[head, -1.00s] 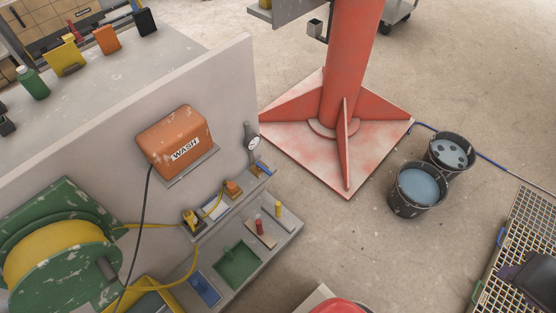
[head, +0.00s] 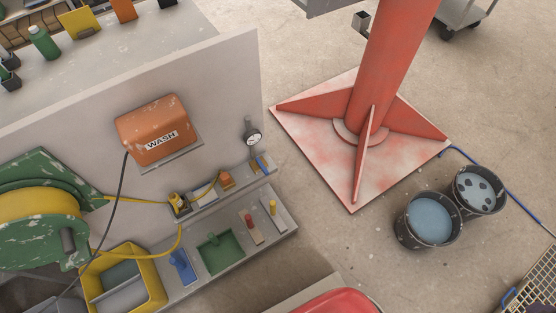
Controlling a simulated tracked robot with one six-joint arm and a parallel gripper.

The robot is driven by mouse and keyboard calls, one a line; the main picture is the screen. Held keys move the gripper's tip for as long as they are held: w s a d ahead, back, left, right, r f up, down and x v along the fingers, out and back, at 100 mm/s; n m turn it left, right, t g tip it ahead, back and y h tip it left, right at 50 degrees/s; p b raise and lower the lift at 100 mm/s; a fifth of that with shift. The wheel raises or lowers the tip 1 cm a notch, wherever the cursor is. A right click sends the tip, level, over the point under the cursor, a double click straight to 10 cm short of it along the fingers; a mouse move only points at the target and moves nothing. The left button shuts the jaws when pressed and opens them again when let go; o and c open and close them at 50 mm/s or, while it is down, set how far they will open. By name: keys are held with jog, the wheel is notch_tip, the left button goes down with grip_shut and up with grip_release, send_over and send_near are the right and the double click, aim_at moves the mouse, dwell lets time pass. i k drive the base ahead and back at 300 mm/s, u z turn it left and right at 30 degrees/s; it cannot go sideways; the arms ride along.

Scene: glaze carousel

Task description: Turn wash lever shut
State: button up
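An orange, worn box labelled WASH (head: 150,122) is fixed to the grey panel (head: 225,85) at left centre of the head view. A dark cable runs from its left side. Below it, a narrow ledge carries a yellow fitting (head: 176,203) with a yellow hose, an orange block (head: 227,182) and a small blue part (head: 262,163). A round gauge (head: 253,138) stands at the panel's right end. I cannot tell which small part, if any, is the wash lever, nor its position. My gripper is not in view.
A green reel (head: 45,172) with yellow hose stands at left, beside a yellow bin (head: 153,264). A lower shelf holds a green tray (head: 220,252) and red and yellow pegs. A red column (head: 392,65) on a wide base and two buckets (head: 429,220) stand right. Floor between is clear.

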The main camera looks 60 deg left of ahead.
aim_at(258, 162)
jog(key=i, duration=0.5)
jog(key=u, duration=3.6)
jog(key=i, duration=0.45)
